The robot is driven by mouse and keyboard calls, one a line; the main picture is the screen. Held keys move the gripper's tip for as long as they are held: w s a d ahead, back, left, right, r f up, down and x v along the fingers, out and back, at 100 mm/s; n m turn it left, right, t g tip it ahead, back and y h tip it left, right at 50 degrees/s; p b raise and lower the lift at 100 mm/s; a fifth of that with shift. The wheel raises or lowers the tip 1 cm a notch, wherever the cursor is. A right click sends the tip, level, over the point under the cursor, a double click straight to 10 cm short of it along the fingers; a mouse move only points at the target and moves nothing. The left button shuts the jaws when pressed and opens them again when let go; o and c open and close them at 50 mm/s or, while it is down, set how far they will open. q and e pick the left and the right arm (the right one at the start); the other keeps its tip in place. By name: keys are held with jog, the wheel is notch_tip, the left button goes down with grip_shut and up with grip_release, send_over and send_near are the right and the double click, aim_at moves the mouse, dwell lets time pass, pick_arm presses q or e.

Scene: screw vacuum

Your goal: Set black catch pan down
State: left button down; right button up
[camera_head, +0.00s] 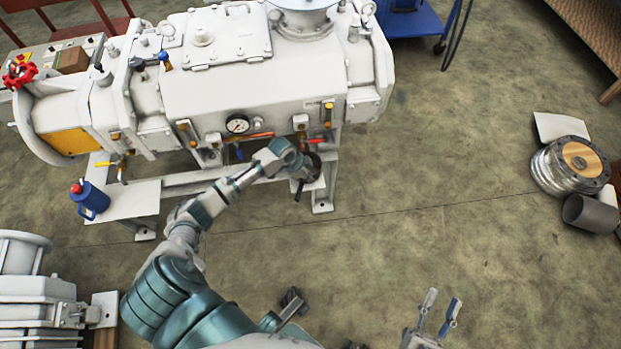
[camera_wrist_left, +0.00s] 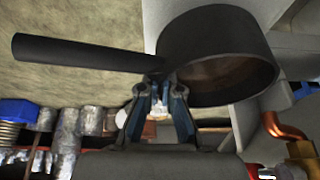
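The black catch pan (camera_wrist_left: 222,50) is a round, dark vessel with a straight handle (camera_wrist_left: 85,55) pointing left in the left wrist view. My left gripper (camera_wrist_left: 160,85) has its fingertips close together at the handle's root, and appears shut on it there. In the head view the pan (camera_head: 312,166) is a small dark ring beside my left gripper (camera_head: 303,162), at the lower right of the white vacuum machine (camera_head: 240,90). Its handle points down. I cannot tell whether the pan touches a surface. My right gripper (camera_head: 440,310) is open and empty over the floor.
A white frame foot (camera_head: 321,200) is just below the pan. Valves and a gauge (camera_head: 237,125) line the machine's front. A blue can (camera_head: 90,197) stands on a plate at left. A metal flange part (camera_head: 567,168) sits at right. The floor between is clear.

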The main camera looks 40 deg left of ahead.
pick_arm(q)
jog(key=shift+a+f+b, duration=0.15)
jog(key=shift+a+f, duration=0.05)
jog(key=shift+f, duration=0.45)
jog(key=shift+a+f+b, duration=0.15)
jog(key=shift+a+f, duration=0.05)
jog(key=shift+f, duration=0.4)
jog(key=shift+a, duration=0.2)
jog(key=shift+d, duration=0.1)
jog(key=c, duration=1.5)
grip_release()
jog(key=shift+d, duration=0.15)
jog(key=shift+o, duration=0.9)
jog(key=shift+d+r, duration=0.1)
jog(key=shift+d, duration=0.1)
pick_arm(e)
jog(key=shift+s+a+r+t, duration=0.15)
jog(key=shift+s+r+t, duration=0.25)
jog(key=shift+r+t, duration=0.4)
